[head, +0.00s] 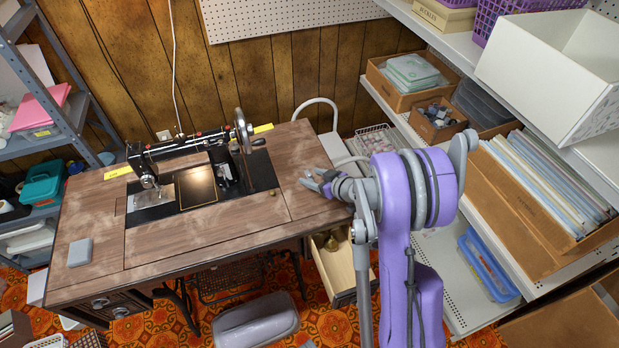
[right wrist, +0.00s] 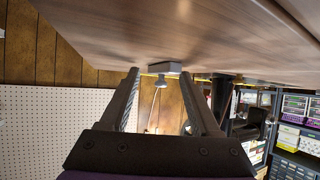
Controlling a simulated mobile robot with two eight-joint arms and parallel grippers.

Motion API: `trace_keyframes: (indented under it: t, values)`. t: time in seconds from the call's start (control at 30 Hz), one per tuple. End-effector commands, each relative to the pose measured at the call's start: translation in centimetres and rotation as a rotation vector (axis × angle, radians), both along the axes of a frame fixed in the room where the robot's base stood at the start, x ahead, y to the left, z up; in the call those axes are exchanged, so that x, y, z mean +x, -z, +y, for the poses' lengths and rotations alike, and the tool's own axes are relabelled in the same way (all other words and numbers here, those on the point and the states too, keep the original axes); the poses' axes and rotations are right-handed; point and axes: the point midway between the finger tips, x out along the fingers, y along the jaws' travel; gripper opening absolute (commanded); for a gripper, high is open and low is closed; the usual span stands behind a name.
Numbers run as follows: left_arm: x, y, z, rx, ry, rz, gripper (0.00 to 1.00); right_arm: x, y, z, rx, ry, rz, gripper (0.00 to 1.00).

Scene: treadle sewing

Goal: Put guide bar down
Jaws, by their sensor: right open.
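My right gripper (head: 318,182) is low over the right end of the wooden sewing table (head: 150,245). In the right wrist view, its two fingers (right wrist: 167,95) stand apart with nothing visible held between them. A small grey block (right wrist: 165,68) shows beyond the fingertips against the tabletop, which lies along the top of that view. I cannot tell whether this block is the guide bar, and no bar stands out clearly in the head view. A flat grey block (head: 80,252) lies on the table's front left corner. My left gripper is not in view.
The black sewing machine (head: 190,150) with its handwheel (head: 243,128) stands at the table's back. An open drawer (head: 340,265) sticks out below the right end. Loaded white shelves (head: 440,240) stand close on the right. The tabletop's front is mostly clear.

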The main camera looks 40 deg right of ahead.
Motion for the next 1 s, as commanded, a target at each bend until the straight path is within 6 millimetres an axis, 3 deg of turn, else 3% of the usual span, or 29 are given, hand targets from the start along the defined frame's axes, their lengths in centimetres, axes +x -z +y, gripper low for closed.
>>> trace_keyframes:
  t: [0.2, 0.53, 1.0]
  values:
    - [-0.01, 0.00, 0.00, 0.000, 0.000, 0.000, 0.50, 0.03, 0.01, -0.01, 0.000, 0.000, 0.000, 0.60]
    - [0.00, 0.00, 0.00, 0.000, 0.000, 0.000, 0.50, 0.00, 0.00, -0.01, 0.000, 0.001, 0.000, 0.00]
    - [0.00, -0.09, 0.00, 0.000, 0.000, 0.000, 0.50, -0.02, -0.39, -0.01, 0.000, 0.001, 0.000, 0.00]
